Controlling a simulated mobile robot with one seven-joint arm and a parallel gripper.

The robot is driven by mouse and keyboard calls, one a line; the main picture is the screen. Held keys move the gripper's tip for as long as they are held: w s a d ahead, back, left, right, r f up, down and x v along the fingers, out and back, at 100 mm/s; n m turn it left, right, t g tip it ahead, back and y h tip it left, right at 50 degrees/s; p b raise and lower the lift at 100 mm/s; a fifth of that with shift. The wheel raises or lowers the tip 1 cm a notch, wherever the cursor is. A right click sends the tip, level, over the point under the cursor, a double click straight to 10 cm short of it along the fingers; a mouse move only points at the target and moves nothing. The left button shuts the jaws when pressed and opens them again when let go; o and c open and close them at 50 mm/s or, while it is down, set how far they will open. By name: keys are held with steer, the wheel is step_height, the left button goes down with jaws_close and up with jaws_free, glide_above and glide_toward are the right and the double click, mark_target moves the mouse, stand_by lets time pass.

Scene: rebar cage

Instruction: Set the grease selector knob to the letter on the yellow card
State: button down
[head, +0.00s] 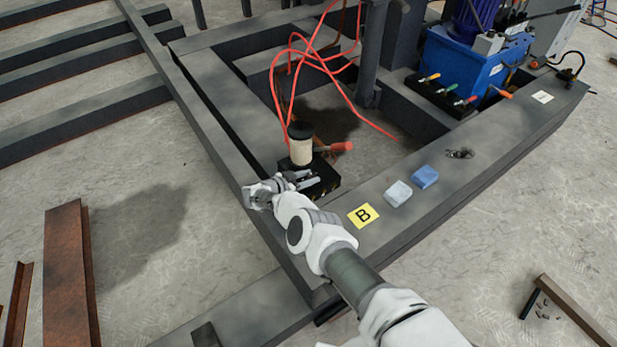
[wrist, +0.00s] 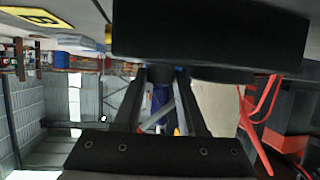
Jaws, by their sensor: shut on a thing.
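The yellow card (head: 363,215) with a black letter B lies on the dark steel beam, right of my gripper; it also shows at the top left of the upside-down wrist view (wrist: 36,15). The grease pump, a black block (head: 325,184) with a cream, black-capped cylinder (head: 301,150), stands at the frame's inner corner. My gripper (head: 308,182) is at the block's near side, its fingers shut on a small dark piece (wrist: 160,73), which I take for the selector knob. The knob is mostly hidden; its pointer and letters cannot be read. The block (wrist: 210,32) fills the upper wrist view.
A pale cloth or sponge (head: 398,193) and a blue one (head: 425,177) lie on the beam beside the card. A white card (head: 542,97) lies farther along. Red hoses (head: 335,75) loop behind the pump. A blue hydraulic unit (head: 468,65) stands at the back right.

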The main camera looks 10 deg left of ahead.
steer(key=shift+w+d+r, duration=0.1)
steer(key=shift+w, duration=0.05)
steer(key=shift+c, duration=2.4)
jaws_free()
steer(key=p+v, duration=0.5)
steer(key=v, duration=1.2)
steer(key=shift+s+a, duration=0.2)
steer(key=shift+a, duration=0.05)
steer(key=shift+w, duration=0.1)
